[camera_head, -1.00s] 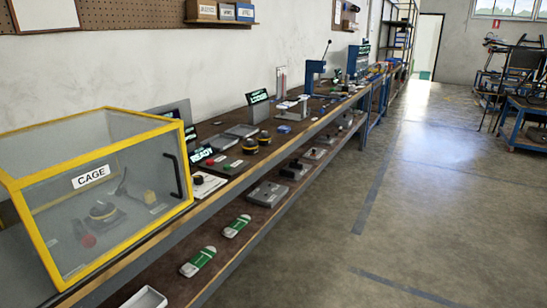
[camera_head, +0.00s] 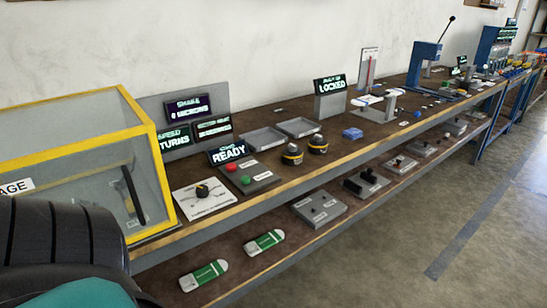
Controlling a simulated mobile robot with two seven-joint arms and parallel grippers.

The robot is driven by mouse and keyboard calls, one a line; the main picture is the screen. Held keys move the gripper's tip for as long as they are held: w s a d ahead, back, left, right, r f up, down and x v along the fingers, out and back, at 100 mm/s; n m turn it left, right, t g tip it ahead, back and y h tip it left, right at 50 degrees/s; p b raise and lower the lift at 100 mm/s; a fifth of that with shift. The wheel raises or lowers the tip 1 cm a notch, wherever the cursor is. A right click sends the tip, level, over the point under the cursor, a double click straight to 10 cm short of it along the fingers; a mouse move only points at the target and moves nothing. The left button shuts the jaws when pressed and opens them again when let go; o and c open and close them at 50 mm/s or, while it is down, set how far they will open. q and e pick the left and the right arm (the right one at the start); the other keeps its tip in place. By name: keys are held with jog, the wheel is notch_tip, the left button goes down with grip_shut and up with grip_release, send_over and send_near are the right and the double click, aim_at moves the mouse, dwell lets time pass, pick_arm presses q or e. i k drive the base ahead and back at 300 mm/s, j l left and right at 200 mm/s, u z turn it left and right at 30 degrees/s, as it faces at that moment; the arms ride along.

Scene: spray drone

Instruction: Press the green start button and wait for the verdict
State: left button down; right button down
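The green start button (camera_head: 246,180) sits on a dark grey control box (camera_head: 263,177) on the bench, in front of a red button (camera_head: 231,167). A small screen reading "READY" (camera_head: 228,153) stands just behind the box. To its left is a white plate (camera_head: 205,199) with a black knob (camera_head: 202,190). Neither of my grippers is in view. A dark ribbed part of me and a teal part fill the lower left corner, well apart from the buttons.
A yellow-framed cage (camera_head: 158,180) stands left of the controls. Screens (camera_head: 188,107) stand behind, one (camera_head: 330,84) reading "LOCKED". Black-and-yellow round units (camera_head: 292,154) and grey trays (camera_head: 264,138) sit to the right. Green-and-white packs (camera_head: 264,242) lie on the lower shelf. Floor at right is clear.

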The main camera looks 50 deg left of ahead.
aim_at(245, 179)
jog(key=i+u, duration=0.35)
jog(key=i, duration=0.25)
jog(key=i+l+u, duration=0.4)
jog(key=i, duration=0.15)
jog(key=i+u, duration=0.15)
jog(key=u, duration=0.3)
jog(key=i+u, duration=0.2)
jog(key=u, duration=0.3)
jog(key=i+l+u, duration=0.1)
jog(key=u, duration=0.35)
jog(key=i+l+u, duration=0.1)
jog(key=u, duration=0.3)
jog(key=i+l+u, duration=0.2)
jog(key=u, duration=0.15)
jog(key=i+l, duration=0.05)
jog(key=i, duration=0.05)
